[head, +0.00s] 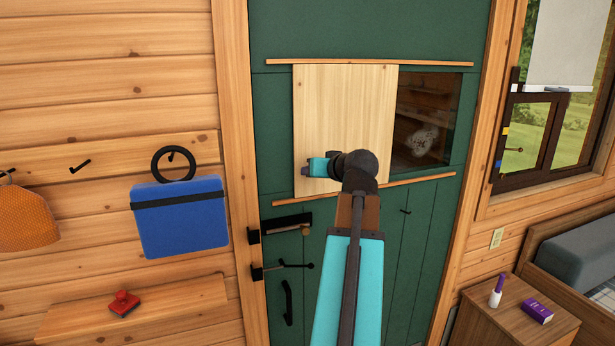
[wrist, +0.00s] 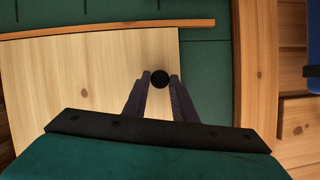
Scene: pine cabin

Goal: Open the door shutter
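The door shutter (head: 345,110) is a pale wooden panel on the green door (head: 375,30), between an upper and a lower wooden rail. It covers the left part of the opening, and the dark pane (head: 428,120) shows on the right. In the wrist view, turned the other way up, the shutter (wrist: 90,85) carries a round black knob (wrist: 159,79) near its edge. My gripper (wrist: 160,82) has its two fingers on either side of this knob, apparently touching it. In the head view my gripper (head: 308,170) is at the shutter's lower left; the wrist hides the knob.
The lower rail (head: 420,180) runs below the shutter. A black latch (head: 288,223) and a handle (head: 288,302) sit lower on the door. A blue bag (head: 180,220) hangs on the wall at left. A nightstand (head: 500,325) and bed stand at right.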

